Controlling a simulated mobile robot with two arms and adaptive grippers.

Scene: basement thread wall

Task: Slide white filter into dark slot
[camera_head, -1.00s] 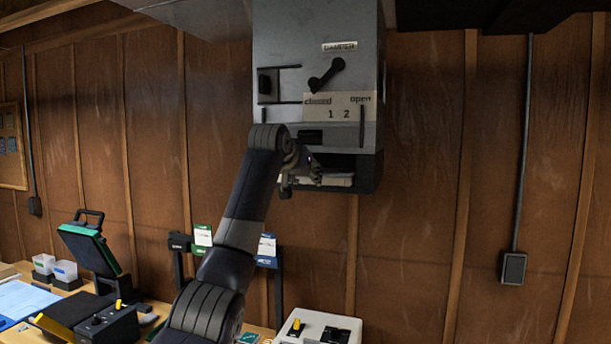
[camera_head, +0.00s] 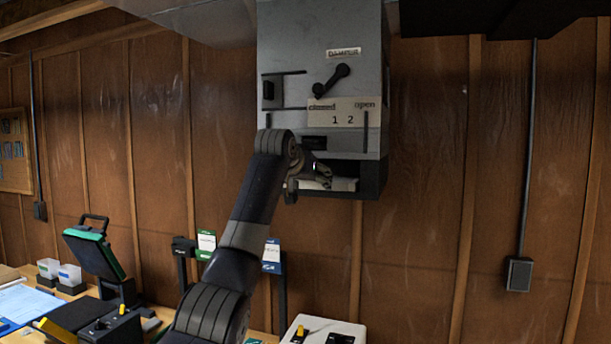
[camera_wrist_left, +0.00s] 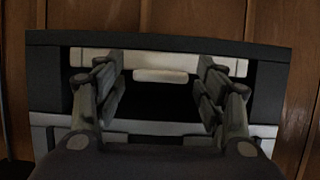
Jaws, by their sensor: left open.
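The white filter (camera_head: 343,184) sits in the dark slot (camera_head: 371,180) at the bottom of the grey damper box. In the left wrist view the filter (camera_wrist_left: 163,57) is a pale bar across the far side of the slot, with a pale tab (camera_wrist_left: 160,76) at its middle; the slot's dark frame (camera_wrist_left: 268,52) surrounds it. My left gripper (camera_head: 318,180) is at the slot's opening. In the left wrist view its two fingers (camera_wrist_left: 160,90) are spread apart, one on each side of the tab, with a gap between. My right gripper is not in view.
The grey damper box (camera_head: 300,60) has a black lever (camera_head: 331,80) and a label plate (camera_head: 345,112). Below it a bench holds a green-edged device (camera_head: 93,250), small bins (camera_head: 68,274) and a white box (camera_head: 325,330). The wooden wall to the right is clear except for a conduit box (camera_head: 518,274).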

